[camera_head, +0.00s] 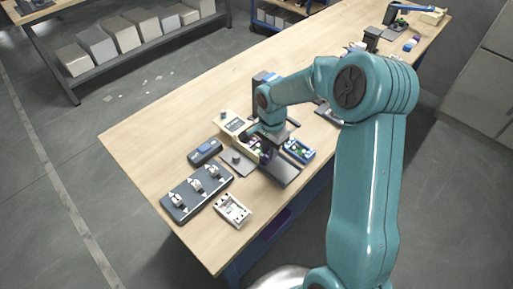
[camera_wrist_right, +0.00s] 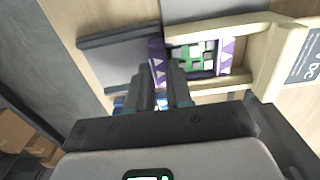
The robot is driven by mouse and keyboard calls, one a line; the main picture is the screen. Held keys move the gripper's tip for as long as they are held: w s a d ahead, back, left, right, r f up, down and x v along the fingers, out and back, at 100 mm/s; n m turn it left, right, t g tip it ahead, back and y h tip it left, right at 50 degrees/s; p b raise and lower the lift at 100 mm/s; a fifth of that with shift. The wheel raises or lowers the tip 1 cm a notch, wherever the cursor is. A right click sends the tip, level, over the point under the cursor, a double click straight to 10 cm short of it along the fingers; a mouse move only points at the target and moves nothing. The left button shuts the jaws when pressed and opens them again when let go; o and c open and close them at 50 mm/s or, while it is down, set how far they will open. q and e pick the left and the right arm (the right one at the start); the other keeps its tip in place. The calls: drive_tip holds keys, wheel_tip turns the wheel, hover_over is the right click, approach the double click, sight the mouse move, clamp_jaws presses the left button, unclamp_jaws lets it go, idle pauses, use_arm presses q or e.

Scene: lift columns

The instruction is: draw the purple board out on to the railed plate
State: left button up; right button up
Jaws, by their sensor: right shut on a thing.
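The purple board (camera_wrist_right: 226,57), with white triangles and green and grey parts, lies between the arms of a cream holder (camera_wrist_right: 262,50) in the right wrist view. Its left edge sticks out past the holder's open end, by the railed plate (camera_wrist_right: 118,58), a grey plate with dark rails. In the head view the cream holder (camera_head: 229,124) and the railed plate (camera_head: 284,171) lie either side of my right gripper (camera_head: 268,155). My right gripper (camera_wrist_right: 166,82) is shut on the board's protruding edge, which its fingers partly hide. My left gripper is not in view.
A blue-framed board (camera_head: 299,150) lies close right of the gripper. A dark switch panel (camera_head: 197,192), a white bracket (camera_head: 233,210) and a dark device (camera_head: 205,151) sit nearby. The wooden table (camera_head: 150,135) is clear at its left.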

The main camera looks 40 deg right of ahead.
drive_tip(key=shift+s+d+b, duration=0.15)
drive_tip(key=shift+s+b, duration=0.5)
drive_tip(key=shift+s, duration=1.25)
drive_tip(key=shift+s+d+b, duration=0.15)
drive_tip(key=shift+s+b, duration=0.45)
drive_tip(key=shift+s, duration=1.25)
drive_tip(key=o, duration=0.7)
drive_tip(key=shift+o, duration=0.2)
drive_tip(key=shift+r, duration=0.15)
wheel_tip(320, 180, up, 6)
drive_tip(key=p, duration=0.3)
drive_tip(key=shift+p, duration=0.35)
drive_tip(key=shift+w, duration=0.1)
